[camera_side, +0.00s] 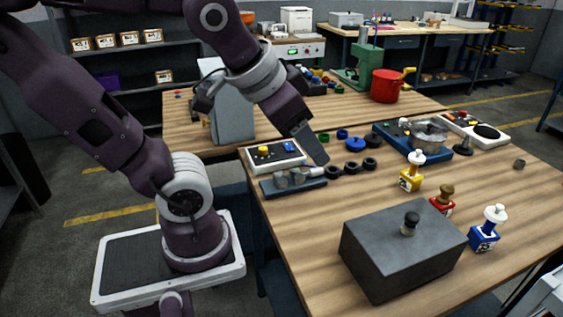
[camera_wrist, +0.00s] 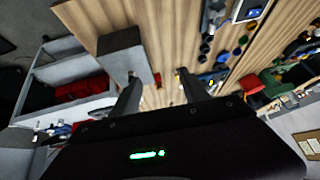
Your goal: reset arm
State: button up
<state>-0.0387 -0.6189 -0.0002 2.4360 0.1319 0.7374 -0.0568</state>
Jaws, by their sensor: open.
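My gripper (camera_side: 311,148) hangs above the left part of the wooden table (camera_side: 330,230), close to a small grey fixture on a dark base (camera_side: 292,180). In the side view I cannot tell whether it touches anything. In the wrist view my gripper (camera_wrist: 160,88) shows two dark fingers spread apart.
A grey box with a black knob (camera_side: 405,245) stands at the table's front. Yellow, red and blue knobbed blocks (camera_side: 484,235) stand to its right. A control panel (camera_side: 275,155), dark rings (camera_side: 353,168) and a pot (camera_side: 428,135) lie farther back.

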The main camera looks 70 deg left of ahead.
jog(key=s+d+f+g+h, duration=0.1)
jog(key=s+d, duration=0.2)
jog(key=s, duration=0.2)
jog(key=shift+s+f, duration=0.25)
jog(key=shift+f, duration=0.1)
dwell(0.7)
